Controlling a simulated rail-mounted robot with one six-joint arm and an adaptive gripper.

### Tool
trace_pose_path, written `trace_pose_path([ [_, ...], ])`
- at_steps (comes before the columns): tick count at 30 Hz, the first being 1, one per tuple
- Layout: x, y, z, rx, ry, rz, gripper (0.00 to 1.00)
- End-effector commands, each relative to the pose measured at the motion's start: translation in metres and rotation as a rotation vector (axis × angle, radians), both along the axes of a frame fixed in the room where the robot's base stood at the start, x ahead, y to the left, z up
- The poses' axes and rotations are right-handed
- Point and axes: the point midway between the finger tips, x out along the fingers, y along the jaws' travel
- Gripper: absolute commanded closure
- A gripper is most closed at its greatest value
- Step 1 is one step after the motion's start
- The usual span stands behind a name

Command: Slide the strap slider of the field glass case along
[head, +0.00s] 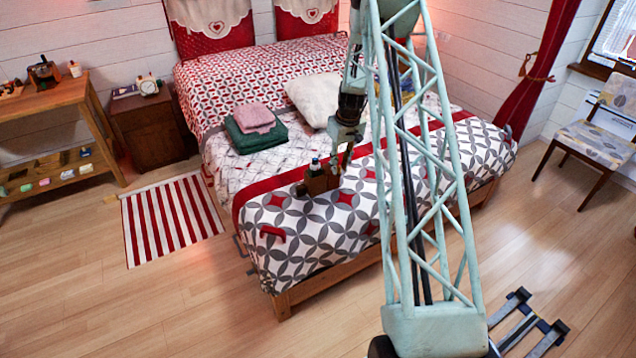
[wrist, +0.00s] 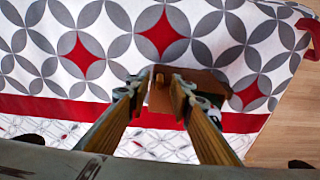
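The brown field glass case (head: 322,181) sits on the bed's patterned cover near its front edge. In the wrist view the case (wrist: 161,98) shows as brown pieces behind and between my fingertips. A strap slider cannot be made out for certain. My gripper (head: 342,148) points down just above the case, at its right side in the head view. In the wrist view my gripper (wrist: 165,76) has its two fingertips close together with a narrow gap. I see nothing clearly held in that gap. The right finger hides part of the case.
A small bottle-like object (head: 315,166) stands at the case. Folded green and pink towels (head: 257,138) and a white pillow (head: 313,97) lie farther back. The cover around the case is mostly clear.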

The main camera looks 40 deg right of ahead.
Motion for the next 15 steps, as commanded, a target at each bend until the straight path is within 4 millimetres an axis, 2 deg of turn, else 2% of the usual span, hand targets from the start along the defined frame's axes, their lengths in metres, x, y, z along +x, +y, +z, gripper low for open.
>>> trace_pose_path([
  [15,-0.006,0.001,0.045,0.000,-0.001,-0.001,0.80],
])
